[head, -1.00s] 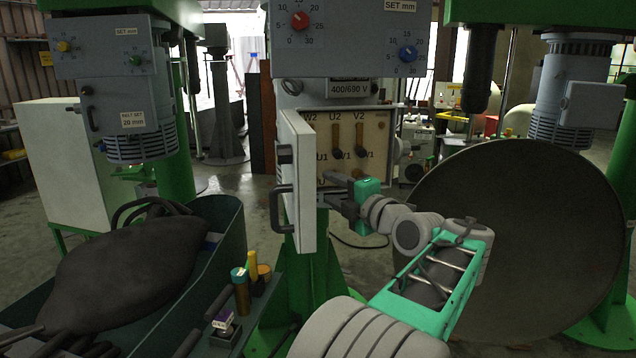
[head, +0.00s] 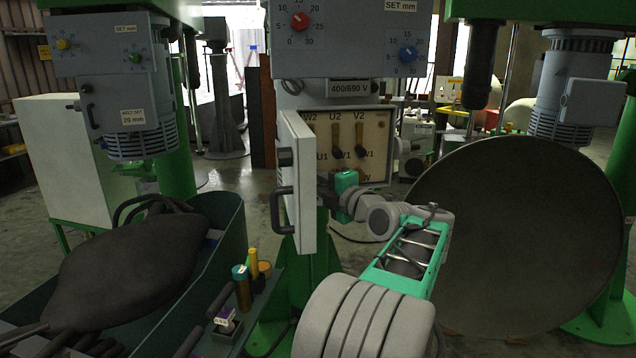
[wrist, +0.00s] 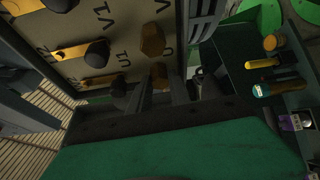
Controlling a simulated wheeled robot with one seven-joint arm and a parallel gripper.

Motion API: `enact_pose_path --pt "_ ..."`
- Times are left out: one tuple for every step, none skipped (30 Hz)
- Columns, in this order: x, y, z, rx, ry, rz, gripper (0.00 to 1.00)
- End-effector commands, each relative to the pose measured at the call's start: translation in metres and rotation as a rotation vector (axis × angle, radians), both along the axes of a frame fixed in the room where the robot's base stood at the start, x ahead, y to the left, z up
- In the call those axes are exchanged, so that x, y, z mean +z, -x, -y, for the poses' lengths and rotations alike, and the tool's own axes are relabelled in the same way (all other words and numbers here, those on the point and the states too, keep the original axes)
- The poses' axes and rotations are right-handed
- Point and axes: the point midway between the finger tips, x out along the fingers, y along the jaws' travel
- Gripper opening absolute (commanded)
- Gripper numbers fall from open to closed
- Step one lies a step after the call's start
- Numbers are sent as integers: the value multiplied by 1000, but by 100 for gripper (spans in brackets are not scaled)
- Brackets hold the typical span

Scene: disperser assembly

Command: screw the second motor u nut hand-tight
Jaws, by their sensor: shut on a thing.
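The open terminal box (head: 380,130) in the middle of the head view holds a beige board with lettered terminals and links. In the wrist view the board (wrist: 75,68) fills the upper left. A brown nut (wrist: 160,74) sits between the dark fingertips of my gripper (wrist: 160,90), close to the U lettering. The gripper is shut on it, at the board. A second brown hex piece (wrist: 152,40) stands beside it, apart from the fingers.
The white box door (head: 297,185) stands open just left of my gripper. A dark green bin (head: 225,215) holds a large dark bag (head: 125,260). Small coloured items (head: 242,285) stand beside it. A large round dark disc (head: 520,240) stands at the right.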

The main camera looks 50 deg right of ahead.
Motion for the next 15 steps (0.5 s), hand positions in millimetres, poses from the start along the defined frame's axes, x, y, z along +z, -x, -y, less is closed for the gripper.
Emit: enact_pose_path --pt "0 0 0 0 0 0 11" --pt "0 0 0 0 0 0 9" --pt "0 0 0 0 0 0 5" --pt "0 0 0 0 0 0 3" --pt "0 0 0 0 0 0 0" --pt "0 0 0 0 0 0 0" --pt "0 0 0 0 0 0 0" --pt "0 0 0 0 0 0 0" --pt "0 0 0 0 0 0 0" --pt "0 0 0 0 0 0 0" --pt "0 0 0 0 0 0 0" --pt "0 0 0 0 0 0 0" --pt "0 0 0 0 -1 0 0" --pt "-1 0 0 0 -2 1 0" --pt "-1 0 0 0 -3 2 0"
